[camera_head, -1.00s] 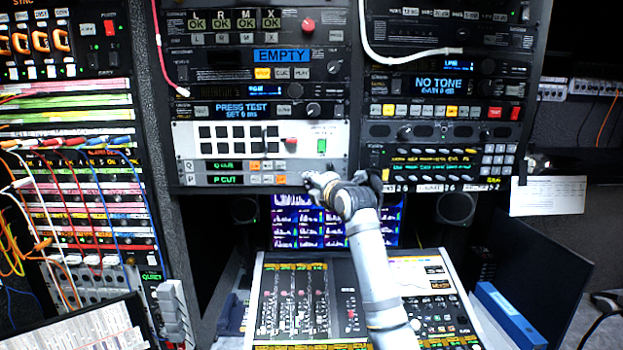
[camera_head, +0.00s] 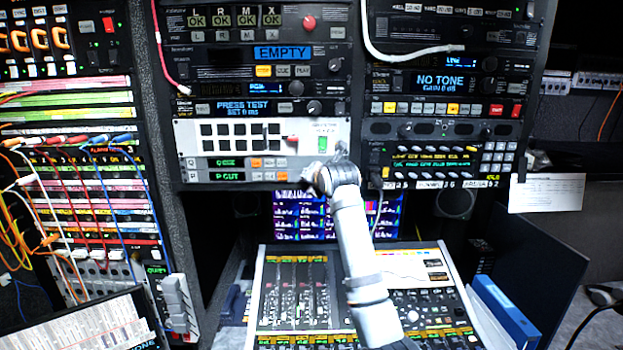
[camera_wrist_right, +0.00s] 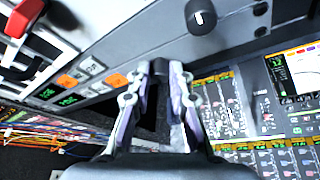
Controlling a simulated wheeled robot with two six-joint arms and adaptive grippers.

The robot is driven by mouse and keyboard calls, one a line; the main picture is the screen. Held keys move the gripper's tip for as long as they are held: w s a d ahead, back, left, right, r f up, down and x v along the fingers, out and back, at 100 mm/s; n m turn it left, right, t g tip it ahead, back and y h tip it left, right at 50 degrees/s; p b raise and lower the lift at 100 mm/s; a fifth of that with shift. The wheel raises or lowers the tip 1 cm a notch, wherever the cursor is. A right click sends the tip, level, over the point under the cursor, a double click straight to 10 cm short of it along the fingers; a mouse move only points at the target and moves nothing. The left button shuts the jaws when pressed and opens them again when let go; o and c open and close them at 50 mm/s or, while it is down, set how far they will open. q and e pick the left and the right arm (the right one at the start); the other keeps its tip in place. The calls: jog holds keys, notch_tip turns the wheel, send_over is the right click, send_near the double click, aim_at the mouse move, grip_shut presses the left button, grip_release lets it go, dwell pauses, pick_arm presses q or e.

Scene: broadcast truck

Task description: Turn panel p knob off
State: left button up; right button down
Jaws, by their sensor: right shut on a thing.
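Panel P (camera_head: 232,176) is the lowest strip of the left rack, marked P, with a green display reading "P CUT". It has orange and white buttons. My right gripper (camera_head: 310,177) is at the right end of this strip and covers its knob in the head view. In the right wrist view the gripper (camera_wrist_right: 159,74) has its fingers shut around a dark knob (camera_wrist_right: 159,65), in line with the strip's buttons (camera_wrist_right: 117,80). The fingers hide most of the knob, so I cannot read its pointer. My left gripper is not in view.
The strip marked Q (camera_head: 227,162) lies directly above, below a white panel with dark buttons and a red knob (camera_head: 293,138). Another black knob (camera_wrist_right: 201,16) is close by in the wrist view. A mixing console (camera_head: 290,300) and a screen (camera_head: 299,216) lie below.

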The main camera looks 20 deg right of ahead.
jog(key=shift+f, duration=0.1)
dwell(0.4)
jog(key=c, duration=1.2)
grip_release()
jog(key=v, duration=1.2)
